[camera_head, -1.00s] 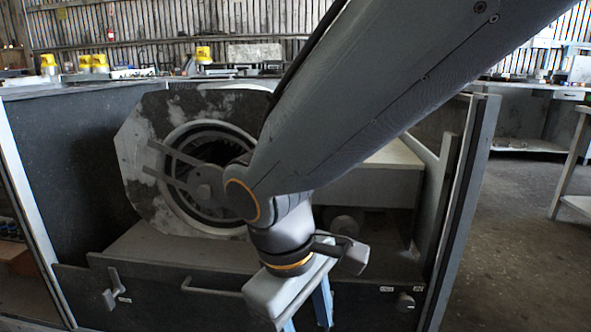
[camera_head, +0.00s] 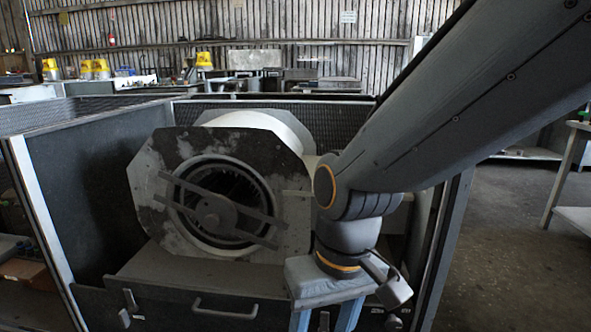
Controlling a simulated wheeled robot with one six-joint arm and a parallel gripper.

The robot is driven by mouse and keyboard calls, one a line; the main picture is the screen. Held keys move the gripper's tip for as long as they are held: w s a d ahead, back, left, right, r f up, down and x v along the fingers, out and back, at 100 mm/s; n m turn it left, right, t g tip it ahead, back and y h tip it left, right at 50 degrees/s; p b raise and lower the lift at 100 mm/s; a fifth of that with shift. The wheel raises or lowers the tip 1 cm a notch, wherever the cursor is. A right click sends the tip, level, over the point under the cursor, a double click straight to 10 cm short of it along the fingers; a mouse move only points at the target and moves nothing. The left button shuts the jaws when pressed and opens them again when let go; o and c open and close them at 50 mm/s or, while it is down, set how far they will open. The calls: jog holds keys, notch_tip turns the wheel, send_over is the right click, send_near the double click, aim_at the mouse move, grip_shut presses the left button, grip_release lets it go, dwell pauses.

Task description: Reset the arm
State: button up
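My gripper (camera_head: 325,318) hangs at the end of my arm, low in the middle of the head view, pointing down. Its two blue fingers stand apart with dark panel showing between them, so it is open, and I see nothing held. The fingertips are cut off by the bottom edge. The blower housing (camera_head: 155,190), a pale, stained round drum with a flat front plate, sits to the left of my arm. Its round opening with a fan wheel (camera_head: 212,212) and crossing bars faces me. My arm hides part of the area on its right.
The blower stands inside a dark open-topped enclosure with a left wall (camera_head: 85,200). A front panel carries a bar handle (camera_head: 225,308) close to the gripper's left. Benches with yellow items (camera_head: 204,60) stand behind. Open floor (camera_head: 500,230) lies to the right.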

jog(key=s+d+r+m+h+p, duration=0.1)
jog(key=d+r+m+p, duration=0.3)
jog(key=d+r+p, duration=1.1)
notch_tip(320, 180, up, 3)
jog(key=s+p, duration=0.1)
jog(key=p, duration=0.7)
jog(key=shift+d, duration=0.25)
jog(key=shift+r, duration=0.1)
dwell(0.8)
